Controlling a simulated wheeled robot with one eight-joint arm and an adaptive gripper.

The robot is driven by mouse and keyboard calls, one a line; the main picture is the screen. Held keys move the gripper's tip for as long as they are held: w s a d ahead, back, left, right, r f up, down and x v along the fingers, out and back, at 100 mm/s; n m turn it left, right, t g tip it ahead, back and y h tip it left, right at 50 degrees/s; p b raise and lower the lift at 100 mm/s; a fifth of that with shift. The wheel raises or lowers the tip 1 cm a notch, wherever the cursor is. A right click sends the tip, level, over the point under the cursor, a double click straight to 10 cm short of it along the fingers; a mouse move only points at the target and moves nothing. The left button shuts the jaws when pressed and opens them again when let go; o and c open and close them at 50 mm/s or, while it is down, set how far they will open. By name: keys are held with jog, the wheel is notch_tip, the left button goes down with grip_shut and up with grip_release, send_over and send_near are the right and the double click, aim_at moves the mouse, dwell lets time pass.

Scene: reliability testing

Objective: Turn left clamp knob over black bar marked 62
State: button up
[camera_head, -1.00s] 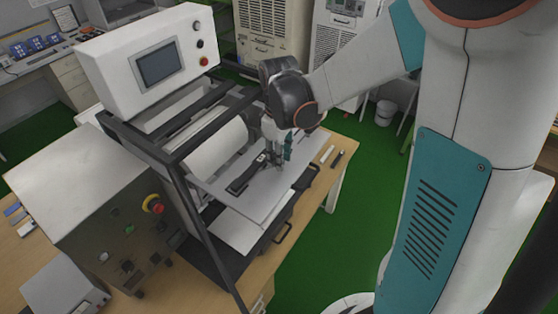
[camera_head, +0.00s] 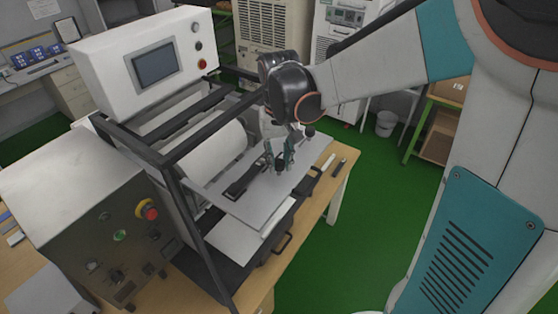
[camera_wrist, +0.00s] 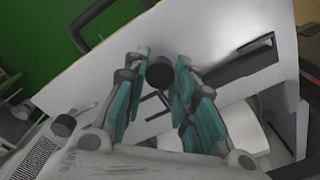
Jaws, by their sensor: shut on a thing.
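A black clamp knob (camera_head: 280,166) stands over the pale plate (camera_head: 231,205) of the machine. It also shows in the wrist view (camera_wrist: 160,72) between my teal fingertips. My gripper (camera_head: 279,157) points down and is shut on this knob; its fingers stay apart by the knob's width. The black bar (camera_head: 244,181) lies on the plate to the left of the gripper; it also shows in the wrist view (camera_wrist: 243,60). Its number is not readable. A second dark knob (camera_head: 309,131) shows beyond the gripper. It also appears at the lower left of the wrist view (camera_wrist: 62,125).
The machine's black frame (camera_head: 215,125) and white roll (camera_head: 213,147) stand close to the left of my gripper. A control box (camera_head: 75,215) with a red button is at front left. Small dark and light bars (camera_head: 333,165) lie on the wooden table at right.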

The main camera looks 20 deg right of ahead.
aim_at(279, 163)
jog(key=shift+m, duration=0.6)
jog(key=o, duration=1.1)
notch_tip(279, 163, up, 12)
jog(key=shift+s+r, duration=0.1)
